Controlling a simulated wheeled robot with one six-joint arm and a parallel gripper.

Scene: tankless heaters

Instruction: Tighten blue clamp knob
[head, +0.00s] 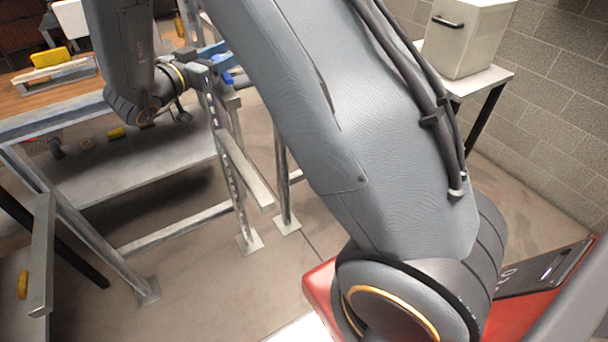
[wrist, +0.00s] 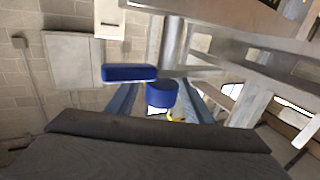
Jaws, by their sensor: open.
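The blue clamp knob (wrist: 161,94) is a short round cylinder in the middle of the wrist view. My gripper (wrist: 159,88) is open, with one finger on each side of the knob. I cannot tell whether either finger touches it. A flat blue bar (wrist: 129,73) lies just up and left of the knob, close to the left finger. In the head view, blue clamp parts (head: 212,50) show at the corner of the metal table frame, beside my wrist.
A metal-framed workbench (head: 150,129) with a lower shelf (head: 130,182) stands at the left. A yellow-topped item (head: 57,58) sits on its wooden top. A pale box (head: 468,36) stands on a small table at the upper right. The floor (head: 220,290) in front is clear.

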